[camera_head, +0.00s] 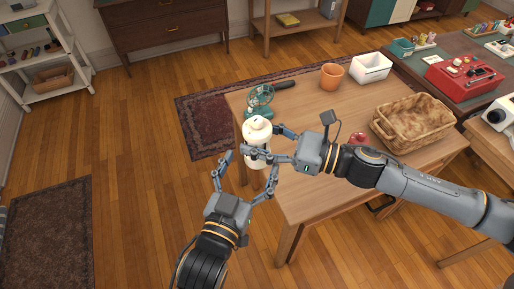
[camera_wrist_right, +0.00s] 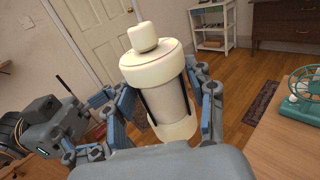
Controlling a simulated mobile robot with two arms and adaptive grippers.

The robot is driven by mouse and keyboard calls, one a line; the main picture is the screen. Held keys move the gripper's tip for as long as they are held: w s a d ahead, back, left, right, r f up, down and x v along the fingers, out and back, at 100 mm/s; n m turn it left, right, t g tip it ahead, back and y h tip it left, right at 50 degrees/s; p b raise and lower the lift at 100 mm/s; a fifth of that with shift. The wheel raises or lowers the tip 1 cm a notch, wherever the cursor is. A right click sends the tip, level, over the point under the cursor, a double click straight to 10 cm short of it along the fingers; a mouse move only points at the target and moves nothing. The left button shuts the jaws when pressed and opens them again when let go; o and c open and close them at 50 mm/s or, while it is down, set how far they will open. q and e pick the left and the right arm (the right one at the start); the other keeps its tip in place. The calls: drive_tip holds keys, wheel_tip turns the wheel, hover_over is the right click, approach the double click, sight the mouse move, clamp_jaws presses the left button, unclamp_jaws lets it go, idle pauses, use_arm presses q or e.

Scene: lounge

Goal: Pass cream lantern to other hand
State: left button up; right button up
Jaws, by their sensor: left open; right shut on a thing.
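The cream lantern (camera_head: 257,132) is held upright near the left edge of the wooden table. My right gripper (camera_head: 270,143) is shut on it from the right; its fingers sit on both sides of the lantern. In the right wrist view the lantern (camera_wrist_right: 156,75) stands between the fingers of my right gripper (camera_wrist_right: 165,105), its cap and dark side bars showing. My left gripper (camera_head: 247,172) is open below the lantern, with one finger to its left and one near its lower right. My left gripper also shows at the left of the wrist view. Whether it touches the lantern I cannot tell.
On the wooden table (camera_head: 310,105) stand a teal fan (camera_head: 260,98), a terracotta pot (camera_head: 332,76), a white bin (camera_head: 371,68), a wicker basket (camera_head: 413,122) and a small red object (camera_head: 358,138). The floor left of the table is open.

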use_arm(q)
drive_tip(key=x, duration=0.5)
use_arm(e)
drive_tip(key=shift+r, duration=0.1)
use_arm(q)
drive_tip(key=c, duration=1.3)
drive_tip(key=shift+c, duration=1.1)
use_arm(e)
drive_tip(key=o, duration=1.5)
drive_tip(key=shift+d, duration=0.1)
